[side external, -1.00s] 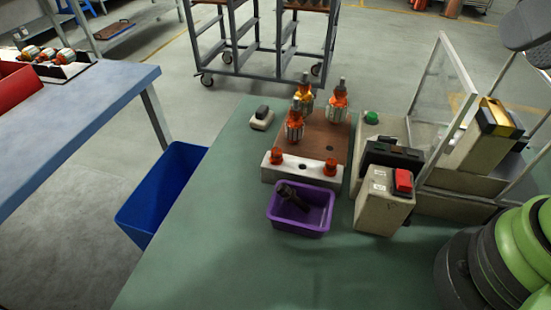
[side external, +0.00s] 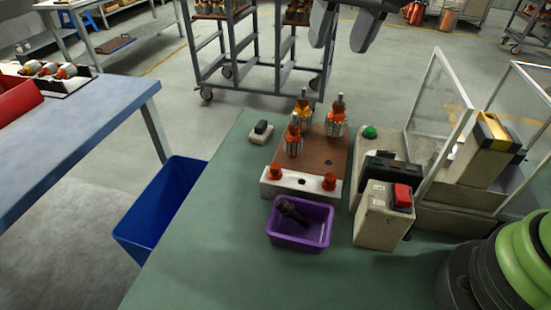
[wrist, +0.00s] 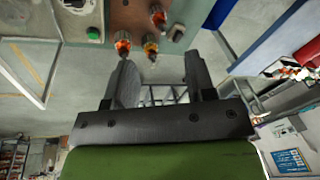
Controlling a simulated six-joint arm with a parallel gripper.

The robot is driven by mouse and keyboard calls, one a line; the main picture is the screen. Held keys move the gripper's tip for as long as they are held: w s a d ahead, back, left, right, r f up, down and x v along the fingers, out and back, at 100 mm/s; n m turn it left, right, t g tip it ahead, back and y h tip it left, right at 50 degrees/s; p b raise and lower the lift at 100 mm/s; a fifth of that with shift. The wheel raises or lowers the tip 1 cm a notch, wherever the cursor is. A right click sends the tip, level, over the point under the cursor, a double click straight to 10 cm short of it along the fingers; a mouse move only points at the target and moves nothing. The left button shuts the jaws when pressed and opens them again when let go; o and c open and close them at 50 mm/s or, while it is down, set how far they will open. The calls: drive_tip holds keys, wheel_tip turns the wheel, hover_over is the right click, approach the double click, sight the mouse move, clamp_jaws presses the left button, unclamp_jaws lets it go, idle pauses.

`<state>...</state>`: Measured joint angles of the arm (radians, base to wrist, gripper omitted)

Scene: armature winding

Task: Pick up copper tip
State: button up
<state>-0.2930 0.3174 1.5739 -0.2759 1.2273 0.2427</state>
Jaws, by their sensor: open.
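Three armatures with orange and copper-coloured parts stand upright on a brown board (side external: 315,150): a front one (side external: 293,140), a rear one (side external: 303,113) and a right one (side external: 336,122). Two small orange tips, left (side external: 275,171) and right (side external: 329,182), sit on the white block (side external: 302,181) at the board's front. I cannot tell which of these is the copper tip. My gripper (side external: 345,28) is high above and beyond the board, apart from everything. In the wrist view, its fingers (wrist: 160,82) are spread and empty, with the armatures (wrist: 150,46) beyond them.
A purple bin (side external: 318,229) holding a dark piece stands before the white block. A box with a red button (side external: 383,215) and clear guard panels (side external: 441,105) stand on the right. The green table (side external: 220,240) is clear at front left. A wheeled rack (side external: 240,60) stands behind.

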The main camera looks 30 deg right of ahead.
drive_tip(key=g+h, duration=0.1)
drive_tip(key=g, duration=0.1)
hover_over(275, 165)
wheel_tip(275, 165, down, 10)
drive_tip(key=shift+h, duration=0.3)
drive_tip(key=f, duration=0.6)
drive_tip(key=shift+w+a, duration=0.1)
drive_tip(key=shift+w, duration=0.25)
drive_tip(key=f, duration=0.6)
drive_tip(key=shift+s+f, duration=0.15)
drive_tip(key=shift+s, duration=0.25)
clamp_jaws()
